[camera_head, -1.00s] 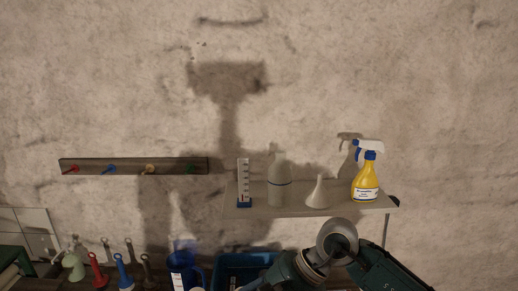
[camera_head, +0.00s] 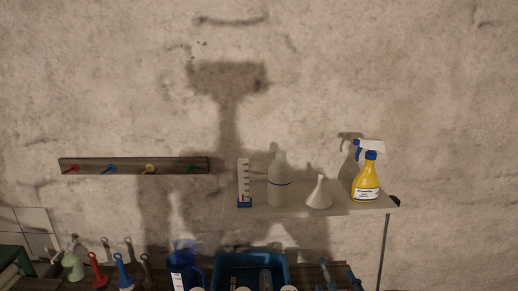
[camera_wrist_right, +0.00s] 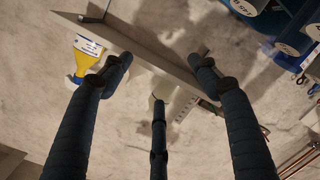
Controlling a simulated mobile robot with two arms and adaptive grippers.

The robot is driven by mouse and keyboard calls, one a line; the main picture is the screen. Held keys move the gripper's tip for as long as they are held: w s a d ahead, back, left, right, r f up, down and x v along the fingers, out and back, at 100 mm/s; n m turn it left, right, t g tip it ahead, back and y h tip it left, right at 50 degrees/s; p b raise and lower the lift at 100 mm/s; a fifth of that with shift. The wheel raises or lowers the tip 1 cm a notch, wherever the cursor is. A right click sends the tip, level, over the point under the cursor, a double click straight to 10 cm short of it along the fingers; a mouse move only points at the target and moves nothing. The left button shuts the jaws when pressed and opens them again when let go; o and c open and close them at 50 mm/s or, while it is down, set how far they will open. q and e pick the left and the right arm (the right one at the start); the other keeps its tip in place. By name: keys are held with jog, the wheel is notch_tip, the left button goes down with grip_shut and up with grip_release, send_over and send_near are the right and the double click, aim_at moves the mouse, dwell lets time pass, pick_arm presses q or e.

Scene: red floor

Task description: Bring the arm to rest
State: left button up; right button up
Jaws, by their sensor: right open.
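My right gripper (camera_wrist_right: 160,75) fills the right wrist view, its dark fingers spread apart with nothing held between them. Beyond the fingers are the pale shelf (camera_wrist_right: 143,56) and the yellow spray bottle (camera_wrist_right: 85,57), seen at a steep tilt and apart from the fingers. In the head view, small dark parts that look like the tips of this gripper (camera_head: 340,277) show at the bottom edge; the rest of the right arm is out of the picture. My left gripper is in neither view.
The shelf (camera_head: 262,213) carries a measuring cylinder (camera_head: 244,184), a grey bottle (camera_head: 279,180), a white funnel (camera_head: 319,193) and a yellow spray bottle (camera_head: 367,181). A hook rail (camera_head: 130,166) is on the wall. Below stand a blue jug (camera_head: 186,272) and blue crate (camera_head: 222,262).

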jog(key=s+d+f+m+g+h, duration=0.1)
jog(key=s+d+f+m+g, duration=0.15)
jog(key=s+f, duration=0.45)
jog(key=s+d+f+m+g, duration=0.2)
jog(key=s+f+m+g, duration=0.2)
jog(key=f, duration=0.4)
jog(key=s+f+m+g, duration=0.2)
jog(key=s+f+g, duration=0.15)
jog(key=s, duration=0.45)
jog(key=s+f+m+g, duration=0.25)
jog(key=s+f, duration=0.25)
jog(key=s, duration=0.3)
notch_tip(320, 180, down, 31)
jog(key=s+n+g+b, duration=0.1)
jog(key=s+g+b, duration=0.1)
jog(key=b, duration=0.5)
jog(key=s+d+f+b, duration=0.1)
jog(key=s+f+b, duration=0.1)
jog(key=s+f, duration=0.7)
jog(key=s+d+f+g+b, duration=0.1)
jog(key=s+f+b, duration=0.2)
jog(key=s+f, duration=0.5)
notch_tip(320, 180, down, 7)
jog(key=shift+s+d+r, duration=0.1)
jog(key=shift+s+d, duration=0.05)
jog(key=shift+s, duration=0.2)
